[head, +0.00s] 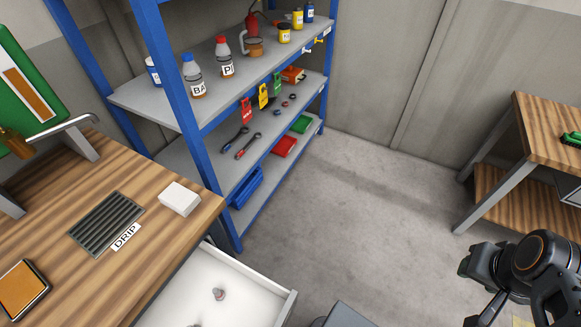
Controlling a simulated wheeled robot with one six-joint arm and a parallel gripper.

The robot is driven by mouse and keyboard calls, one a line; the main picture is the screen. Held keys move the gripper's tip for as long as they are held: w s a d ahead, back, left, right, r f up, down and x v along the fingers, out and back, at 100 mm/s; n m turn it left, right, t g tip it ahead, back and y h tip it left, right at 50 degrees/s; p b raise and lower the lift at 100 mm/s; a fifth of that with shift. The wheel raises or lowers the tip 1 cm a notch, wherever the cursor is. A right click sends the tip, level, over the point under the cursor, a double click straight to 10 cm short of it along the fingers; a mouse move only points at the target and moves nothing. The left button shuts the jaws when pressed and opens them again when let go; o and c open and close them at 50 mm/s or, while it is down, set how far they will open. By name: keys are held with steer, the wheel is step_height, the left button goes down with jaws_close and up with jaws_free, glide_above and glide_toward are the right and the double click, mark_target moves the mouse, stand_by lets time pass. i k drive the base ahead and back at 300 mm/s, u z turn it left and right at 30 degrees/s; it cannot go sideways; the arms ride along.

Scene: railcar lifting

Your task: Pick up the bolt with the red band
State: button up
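An open white drawer (270,298) sticks out under the wooden workbench at the bottom of the head view. A small grey-brown, bolt-like piece (219,294) lies inside it. I cannot make out a red band on it. A second small piece shows at the bottom edge of the picture, mostly cut off, and its band cannot be told. Part of my dark arm is at the lower right, well apart from the drawer. My gripper's fingertips cannot be made out in this view.
The wooden workbench (160,235) carries a drip grate (106,223), a white block (180,198) and an orange pad (22,288). A blue-framed shelf (185,120) holds bottles, tools and bins. Another wooden table (540,125) stands right. Grey floor (350,220) between is clear.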

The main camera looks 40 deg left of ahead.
mark_target(219, 295)
steer(key=i, duration=1.2)
steer(key=u, duration=5.2)
steer(key=i, duration=0.5)
